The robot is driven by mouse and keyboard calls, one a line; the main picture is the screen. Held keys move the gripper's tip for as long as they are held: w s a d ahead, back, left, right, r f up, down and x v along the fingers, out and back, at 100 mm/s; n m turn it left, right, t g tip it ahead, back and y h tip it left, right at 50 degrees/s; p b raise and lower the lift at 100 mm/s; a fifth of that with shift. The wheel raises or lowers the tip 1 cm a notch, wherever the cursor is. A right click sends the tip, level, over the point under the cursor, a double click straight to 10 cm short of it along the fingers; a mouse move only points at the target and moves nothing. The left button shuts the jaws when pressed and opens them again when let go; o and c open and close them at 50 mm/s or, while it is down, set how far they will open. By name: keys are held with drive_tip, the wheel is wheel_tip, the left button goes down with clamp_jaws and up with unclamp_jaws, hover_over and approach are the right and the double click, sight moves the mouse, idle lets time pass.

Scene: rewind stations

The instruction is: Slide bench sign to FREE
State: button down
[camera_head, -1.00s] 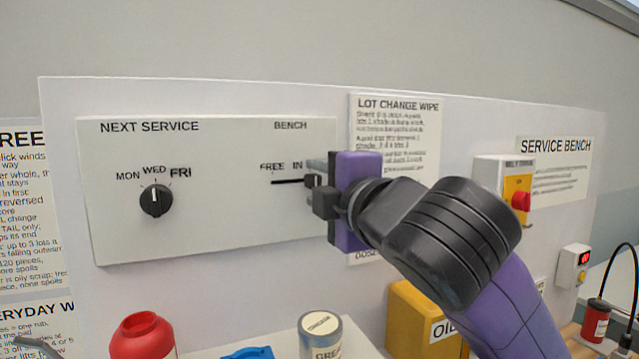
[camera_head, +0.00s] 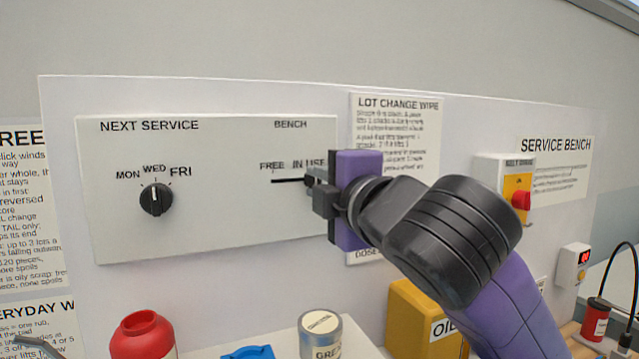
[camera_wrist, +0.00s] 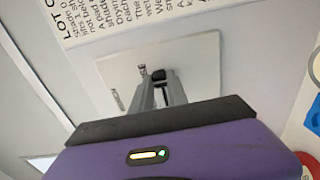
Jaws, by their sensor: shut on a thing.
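The bench sign is a slider on a white panel (camera_head: 215,230), under the word BENCH, with FREE at the left and IN USE at the right of a dark horizontal slot (camera_head: 285,181). Its small dark knob (camera_head: 309,180) stands at the right end, by IN USE. My gripper (camera_head: 316,188) is at the panel's right edge, shut on the knob. The wrist view shows the two grey fingers (camera_wrist: 160,92) close together at the dark knob (camera_wrist: 160,73). The fingers partly hide the knob and the slot's right end.
A NEXT SERVICE dial (camera_head: 156,199) sits left on the same panel, pointing near WED. Below stand a red-topped bottle (camera_head: 142,335), a grease tin (camera_head: 320,335) and a yellow oil container (camera_head: 412,320). The panel face between dial and slot is clear.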

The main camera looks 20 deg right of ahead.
drive_tip(key=shift+f, duration=0.1)
idle(0.6)
drive_tip(key=shift+a, duration=3.2)
drive_tip(key=c, duration=1.3)
unclamp_jaws()
drive_tip(key=shift+a, duration=0.15)
drive_tip(key=shift+s, duration=0.1)
drive_tip(key=s+b, duration=0.2)
drive_tip(key=s, duration=0.5)
drive_tip(key=shift+s, duration=0.35)
